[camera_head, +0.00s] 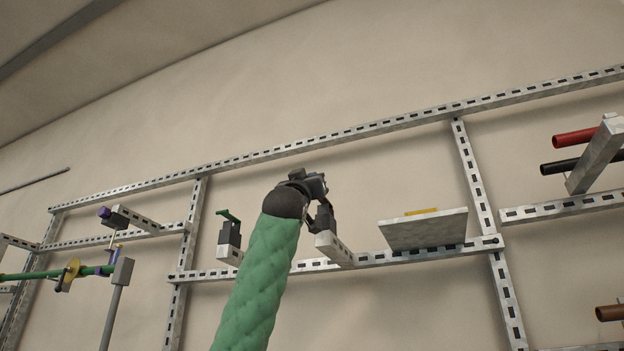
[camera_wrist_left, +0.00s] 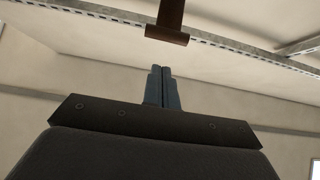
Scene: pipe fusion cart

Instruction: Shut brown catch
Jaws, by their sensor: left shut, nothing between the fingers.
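A brown T-shaped piece (camera_wrist_left: 168,30), which looks like the brown catch's handle, hangs at the top of the left wrist view, just beyond my fingertips and apart from them. My left gripper (camera_wrist_left: 161,70) is shut and empty, its two fingers together and pointing at that piece. In the head view my left gripper (camera_head: 318,184) is raised in front of a dark catch body (camera_head: 325,217) on a bracket arm. The brown part is hidden there behind my gripper, so its open or shut position cannot be told. My right gripper is not in view.
A similar catch with a green handle (camera_head: 229,216) stands left of my arm. A tilted grey shelf (camera_head: 425,232) with a yellow item (camera_head: 421,211) is to the right. A slotted metal rail (camera_head: 290,268) runs below. Red (camera_head: 574,138) and brown (camera_head: 609,313) pipes are far right.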

